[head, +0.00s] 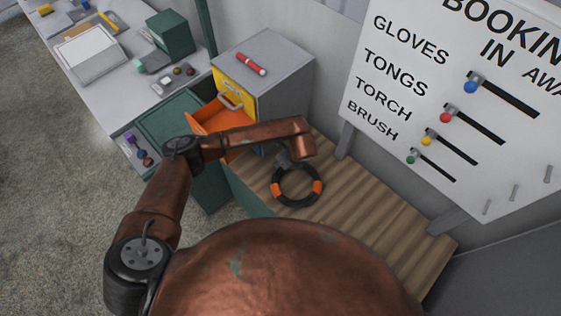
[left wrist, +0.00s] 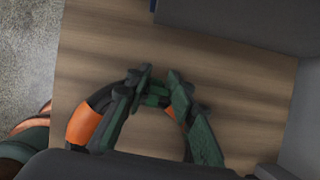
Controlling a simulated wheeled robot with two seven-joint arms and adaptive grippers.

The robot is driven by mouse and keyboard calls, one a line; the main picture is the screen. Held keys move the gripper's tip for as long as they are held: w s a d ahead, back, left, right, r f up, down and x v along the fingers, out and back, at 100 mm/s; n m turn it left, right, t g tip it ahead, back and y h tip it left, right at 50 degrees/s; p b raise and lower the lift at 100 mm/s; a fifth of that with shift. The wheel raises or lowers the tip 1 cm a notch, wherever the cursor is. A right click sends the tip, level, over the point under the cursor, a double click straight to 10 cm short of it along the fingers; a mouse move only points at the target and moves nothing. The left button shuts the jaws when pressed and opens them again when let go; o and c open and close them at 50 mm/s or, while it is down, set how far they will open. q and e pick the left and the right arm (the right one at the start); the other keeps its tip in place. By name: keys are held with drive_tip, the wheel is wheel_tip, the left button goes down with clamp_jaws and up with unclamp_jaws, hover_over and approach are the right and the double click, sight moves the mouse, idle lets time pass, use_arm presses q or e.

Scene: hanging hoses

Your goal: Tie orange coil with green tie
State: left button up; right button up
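The coil (head: 298,203) is a black ring with orange bands, on or just above the slatted wooden bench. In the left wrist view an orange band (left wrist: 84,125) shows at the left side of the ring. My left gripper (head: 287,165) is at the ring's upper edge; my forearm partly hides it. In the left wrist view, its two fingers (left wrist: 159,76) stand on either side of the ring's top. A small green piece (left wrist: 154,98), seemingly the tie, lies between the fingers at the ring. I cannot tell whether the fingers press on it. My right gripper is not in view.
A grey cabinet (head: 284,72) with an open orange drawer (head: 203,120) stands behind my forearm, with a red torch (head: 251,64) on top. A booking board (head: 440,120) leans at the right. The bench (head: 375,215) is clear right of the coil.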

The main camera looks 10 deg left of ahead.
use_arm(q)
drive_tip(key=shift+o, duration=0.4)
drive_tip(key=shift+s+d+f, duration=0.7)
drive_tip(key=shift+s, duration=0.15)
drive_tip(key=shift+w+a+r, duration=0.15)
drive_tip(key=shift+w+a, duration=0.05)
drive_tip(key=shift+a, duration=0.05)
drive_tip(key=shift+r, duration=0.1)
drive_tip(key=shift+d+r, duration=0.15)
drive_tip(key=shift+r, duration=0.15)
drive_tip(key=v, duration=1.1)
